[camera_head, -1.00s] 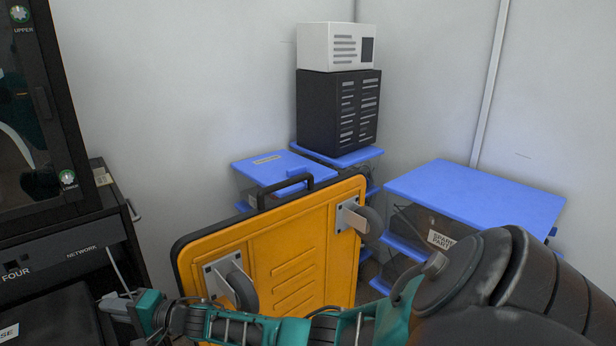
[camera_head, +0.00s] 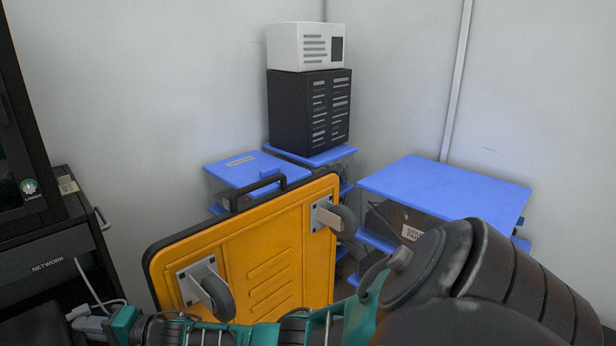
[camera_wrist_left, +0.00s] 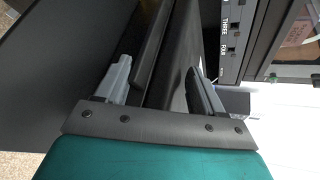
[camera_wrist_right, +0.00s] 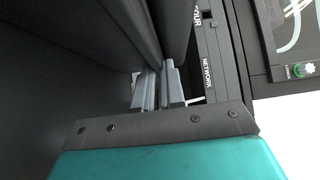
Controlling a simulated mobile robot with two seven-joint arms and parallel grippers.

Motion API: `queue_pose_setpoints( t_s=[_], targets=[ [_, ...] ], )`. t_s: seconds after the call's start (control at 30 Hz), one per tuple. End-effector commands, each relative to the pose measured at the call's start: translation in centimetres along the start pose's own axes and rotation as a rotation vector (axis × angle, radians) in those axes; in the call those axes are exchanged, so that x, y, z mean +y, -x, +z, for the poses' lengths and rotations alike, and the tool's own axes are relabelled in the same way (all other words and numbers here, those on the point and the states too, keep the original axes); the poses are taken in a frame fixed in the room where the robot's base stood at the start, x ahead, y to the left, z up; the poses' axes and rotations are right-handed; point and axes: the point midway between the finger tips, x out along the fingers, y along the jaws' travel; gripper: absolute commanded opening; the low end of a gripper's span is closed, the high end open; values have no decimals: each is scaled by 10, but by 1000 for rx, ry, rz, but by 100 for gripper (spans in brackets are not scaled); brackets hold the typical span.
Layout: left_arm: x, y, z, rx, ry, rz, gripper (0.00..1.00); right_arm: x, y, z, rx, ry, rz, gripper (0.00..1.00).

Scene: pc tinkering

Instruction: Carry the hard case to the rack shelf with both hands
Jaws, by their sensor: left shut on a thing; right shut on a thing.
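The hard case (camera_head: 35,328) is a black box at the bottom left corner of the head view, mostly cut off by the frame. My right gripper (camera_head: 88,322) is at its right side. In the right wrist view my right gripper (camera_wrist_right: 158,88) is shut on a dark part of the case, with its fingers close together. In the left wrist view my left gripper (camera_wrist_left: 162,85) is shut on a dark bar between its more widely spaced fingers. The left gripper is outside the head view. The black rack (camera_head: 50,240), labelled NETWORK, stands at the left; its shelf is not clearly visible.
A yellow wheeled panel (camera_head: 255,255) with a black handle leans upright beyond my right arm. Blue-lidded bins (camera_head: 450,190) stand behind it. A black box (camera_head: 308,110) and a white box (camera_head: 300,45) are stacked at the back. A cable (camera_head: 90,280) hangs beside the rack.

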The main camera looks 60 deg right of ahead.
Motion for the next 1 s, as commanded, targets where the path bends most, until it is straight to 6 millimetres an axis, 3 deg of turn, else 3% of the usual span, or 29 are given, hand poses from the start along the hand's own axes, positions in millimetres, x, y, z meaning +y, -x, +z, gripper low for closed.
queue_pose_setpoints(
  t_s=[0.03, 0.5, 0.53, 0.73, 0.9, 1.0],
  targets=[
    [-1, -3, -7, 14, -12, -4, 0, -11, -7, 6, -17, 1, -31, 0],
    [4, -5, -9, 13, -13, -3, 0, 0, -5, 8, -20, 3, -24, 0],
    [5, -5, -9, 13, -13, -3, 69, 1, -5, 8, -20, 3, -23, 11],
    [5, -5, -8, 12, -9, -3, 76, 3, -4, 7, -17, 1, -18, 16],
    [6, -5, -8, 11, -6, -2, 76, 5, -3, 6, -13, 0, -12, 18],
    [6, -4, -8, 10, -6, -2, 86, 6, -2, 5, -11, 0, -10, 18]
  ],
)
